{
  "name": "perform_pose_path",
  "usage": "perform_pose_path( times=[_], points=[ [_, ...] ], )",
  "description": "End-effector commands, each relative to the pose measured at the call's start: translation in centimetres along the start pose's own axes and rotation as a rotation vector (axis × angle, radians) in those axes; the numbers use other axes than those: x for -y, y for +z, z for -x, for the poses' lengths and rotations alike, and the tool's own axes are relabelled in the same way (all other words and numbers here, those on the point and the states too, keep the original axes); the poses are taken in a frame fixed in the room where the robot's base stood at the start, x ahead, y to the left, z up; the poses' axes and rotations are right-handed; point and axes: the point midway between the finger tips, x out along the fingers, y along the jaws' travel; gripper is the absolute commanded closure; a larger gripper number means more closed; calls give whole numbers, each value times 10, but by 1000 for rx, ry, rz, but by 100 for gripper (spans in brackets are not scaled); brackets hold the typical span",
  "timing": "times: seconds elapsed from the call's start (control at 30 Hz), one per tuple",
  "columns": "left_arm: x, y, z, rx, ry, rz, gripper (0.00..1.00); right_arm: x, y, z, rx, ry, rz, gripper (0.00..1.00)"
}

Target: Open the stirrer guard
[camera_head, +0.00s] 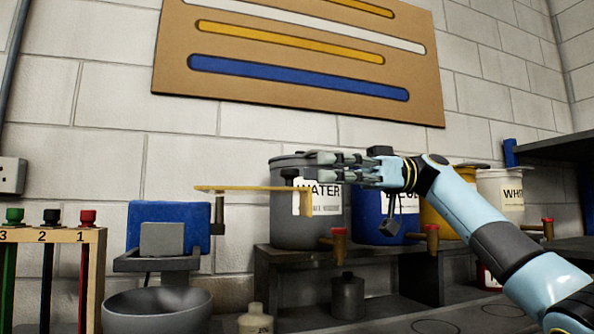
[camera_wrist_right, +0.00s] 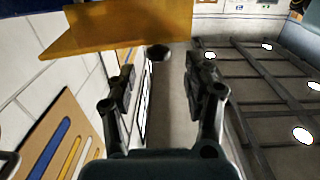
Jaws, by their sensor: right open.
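The stirrer has a blue housing (camera_head: 168,228) with a grey block on its front, above a grey bowl (camera_head: 158,310) at lower left. The guard is a thin yellow panel (camera_head: 240,189), seen nearly edge-on and level in the head view, beside a dark bracket to the right of the housing. A dark knob (camera_head: 290,174) is at its right end. My right gripper (camera_head: 312,166) is open, its fingers pointing left close to the knob. In the right wrist view the guard (camera_wrist_right: 120,32) crosses the top and the knob (camera_wrist_right: 158,52) lies ahead between the open fingers; contact is unclear.
A grey WATER bucket (camera_head: 298,225) and a blue bucket (camera_head: 380,222) stand on a dark shelf behind my right gripper, with red-topped taps below. A wooden rack (camera_head: 97,262) with numbered, coloured handles is at left. A small cream bottle (camera_head: 256,318) stands near the bowl.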

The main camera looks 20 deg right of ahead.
Motion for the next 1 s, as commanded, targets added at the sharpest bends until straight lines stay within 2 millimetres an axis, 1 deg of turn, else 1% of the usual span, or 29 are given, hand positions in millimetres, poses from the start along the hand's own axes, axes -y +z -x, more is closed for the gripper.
perform_pose_path(
  times=[0.03, 0.13, 0.23, 0.33, 0.5, 0.93, 1.0],
  points=[
    [0, 0, 0, 0, 0, 0, 71, 0, 0, 12, 3, 4, -2, 49],
    [0, -1, 0, -1, 0, 0, 71, -1, 0, 33, 2, 3, -2, 49],
    [0, -1, 0, -1, 0, 0, 71, 0, 0, 48, 1, 3, -1, 49],
    [0, -1, 0, -1, 0, 0, 71, 0, 0, 58, 1, 0, 0, 49],
    [0, -1, 0, -1, 1, 0, 71, 0, 0, 63, 0, 0, 0, 49],
    [-1, -1, 0, -1, 1, 0, 71, 0, 0, 62, 0, 0, 0, 49],
    [-1, -2, 3, -2, 1, 0, 71, 0, -4, 62, 0, 0, 1, 49]
  ],
)
